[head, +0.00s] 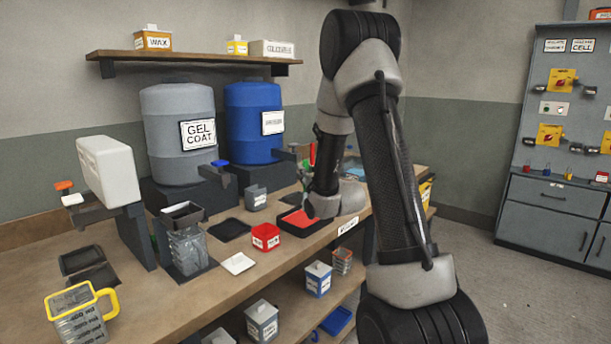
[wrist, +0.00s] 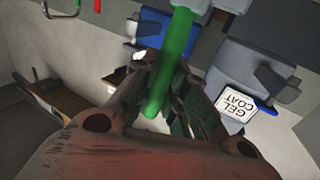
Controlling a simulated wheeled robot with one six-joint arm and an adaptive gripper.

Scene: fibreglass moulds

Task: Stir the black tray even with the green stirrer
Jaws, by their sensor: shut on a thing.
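The black tray (head: 301,234) sits on the bench in the head view, with a red layer (head: 297,217) inside it. My arm's end hangs low over the tray's right side and hides part of it. In the wrist view my gripper (wrist: 165,98) is shut on the green stirrer (wrist: 178,55), a straight green rod that runs up between its fingers. The stirrer's contact with the red layer is hidden.
A red cup (head: 266,237), a white tile (head: 238,263) and a black mat (head: 229,229) lie left of the tray. A grey gel coat drum (head: 180,120) and a blue drum (head: 253,122) stand behind. A yellow-handled jug (head: 80,315) stands at front left.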

